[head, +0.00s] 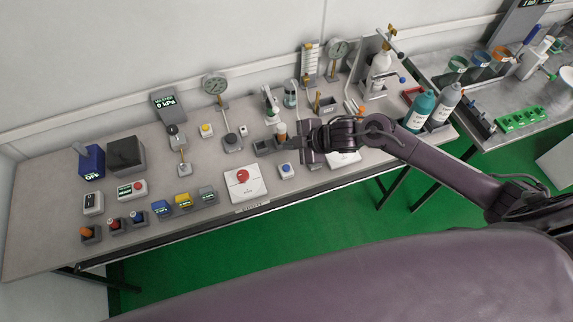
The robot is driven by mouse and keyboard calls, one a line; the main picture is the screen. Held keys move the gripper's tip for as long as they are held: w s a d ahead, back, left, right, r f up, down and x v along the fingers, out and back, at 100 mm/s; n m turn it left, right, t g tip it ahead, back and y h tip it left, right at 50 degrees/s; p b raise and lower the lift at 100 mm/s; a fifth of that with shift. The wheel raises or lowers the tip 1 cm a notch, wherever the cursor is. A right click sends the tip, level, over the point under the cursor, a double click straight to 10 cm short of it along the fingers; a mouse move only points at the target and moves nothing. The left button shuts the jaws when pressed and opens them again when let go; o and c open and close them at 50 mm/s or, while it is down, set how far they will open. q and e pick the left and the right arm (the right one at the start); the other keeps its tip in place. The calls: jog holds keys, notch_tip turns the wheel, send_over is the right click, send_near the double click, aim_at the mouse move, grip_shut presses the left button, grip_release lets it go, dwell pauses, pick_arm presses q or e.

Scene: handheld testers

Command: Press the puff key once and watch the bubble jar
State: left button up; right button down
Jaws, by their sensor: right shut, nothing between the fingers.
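My right gripper (290,144) reaches in from the right and is shut with nothing in it, above the middle of the grey bench (60,225). A small blue button on a white base (286,171) sits just below it in the picture. A red button on a white plate (243,176) is to the left. I cannot tell which button is the puff key, as no label for it is readable. Small jars stand behind the gripper, one upright (290,94); I cannot tell which is the bubble jar. My left gripper is out of view.
A brown-topped bottle (281,130) stands close to the fingers. Round gauges (215,84) rise behind. Teal (419,110) and grey (446,104) bottles stand near my right forearm. Colored blocks (183,201) line the front left. A second bench (540,125) holds a green rack (521,120).

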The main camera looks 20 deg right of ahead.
jog(key=shift+a+f, duration=0.1)
jog(key=b, duration=0.7)
send_over(290, 171)
notch_tip(290, 171, down, 8)
jog(key=shift+f, duration=0.1)
jog(key=shift+w+f+b, duration=0.1)
jog(key=shift+f+b, duration=0.15)
jog(key=shift+b, duration=0.2)
dwell(1.4)
jog(key=shift+f, duration=0.4)
jog(key=shift+f+b, duration=0.5)
jog(key=shift+b, duration=0.05)
dwell(0.5)
jog(key=shift+r+p, duration=0.9)
